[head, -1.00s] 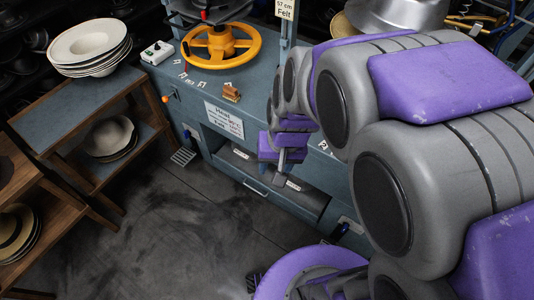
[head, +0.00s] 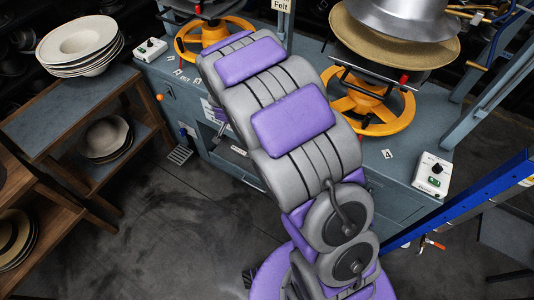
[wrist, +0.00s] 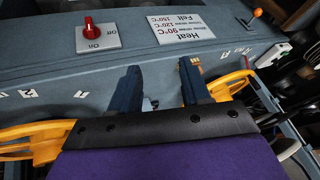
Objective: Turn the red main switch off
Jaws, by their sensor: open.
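The red main switch (wrist: 89,27) shows in the wrist view at the upper left, on a white plate (wrist: 98,38) with On and Off lettering upside down. The plate sits on the blue-grey machine face. I cannot tell which mark the red handle points to. My gripper (wrist: 158,68) is open and empty, its two dark fingers apart, with the switch ahead and to the left of them and not touched. In the head view my arm hides the gripper, and I cannot see the red switch there.
A Heat/Felt sign (wrist: 180,24) and an orange-knobbed lever (wrist: 254,15) are right of the switch. Yellow handwheels flank my gripper; the head view shows one (head: 370,108) under a hat press. White control boxes (head: 151,49) (head: 432,174) stand on the bench. Open floor lies at lower left.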

